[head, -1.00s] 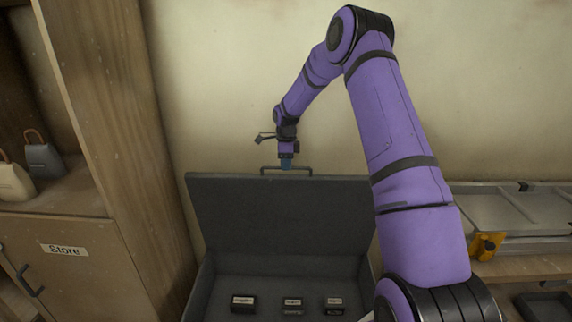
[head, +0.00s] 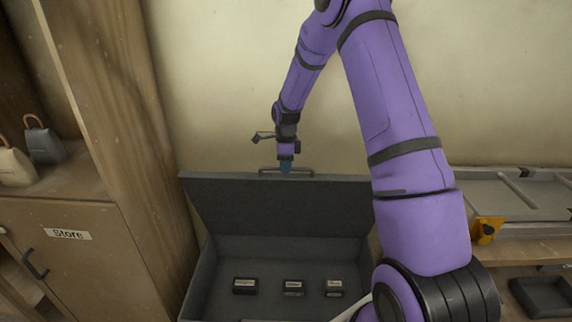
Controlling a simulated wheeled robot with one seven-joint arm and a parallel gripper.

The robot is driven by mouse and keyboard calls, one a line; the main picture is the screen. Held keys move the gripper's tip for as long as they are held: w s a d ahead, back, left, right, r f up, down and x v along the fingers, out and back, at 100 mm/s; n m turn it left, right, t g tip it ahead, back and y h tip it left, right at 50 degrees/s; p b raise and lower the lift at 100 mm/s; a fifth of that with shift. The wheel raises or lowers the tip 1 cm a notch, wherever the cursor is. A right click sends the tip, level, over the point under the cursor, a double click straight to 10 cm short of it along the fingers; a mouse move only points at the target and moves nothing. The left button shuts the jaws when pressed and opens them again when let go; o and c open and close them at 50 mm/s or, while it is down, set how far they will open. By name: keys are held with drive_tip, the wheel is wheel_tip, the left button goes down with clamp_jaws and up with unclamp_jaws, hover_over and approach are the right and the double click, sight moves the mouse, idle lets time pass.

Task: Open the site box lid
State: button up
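The site box (head: 201,284) is a dark grey box in the lower middle of the head view. Its lid (head: 270,207) stands raised at the back, with the inside of the box in view. A bar handle (head: 304,171) sits on the lid's top edge.
Several small labelled dark blocks, one at the left (head: 245,286), lie in the box. A wooden cupboard (head: 75,240) marked "Store" stands at left. A bench (head: 522,247) with a grey metal case (head: 520,205) and a black tray (head: 543,297) is at right. A plaster wall is behind.

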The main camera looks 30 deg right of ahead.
drive_tip(key=shift+o, duration=1.2)
wheel_tip(320, 180, up, 11)
drive_tip(key=shift+w+d, duration=0.15)
drive_tip(key=shift+w, duration=0.15)
drive_tip(key=shift+f, duration=0.1)
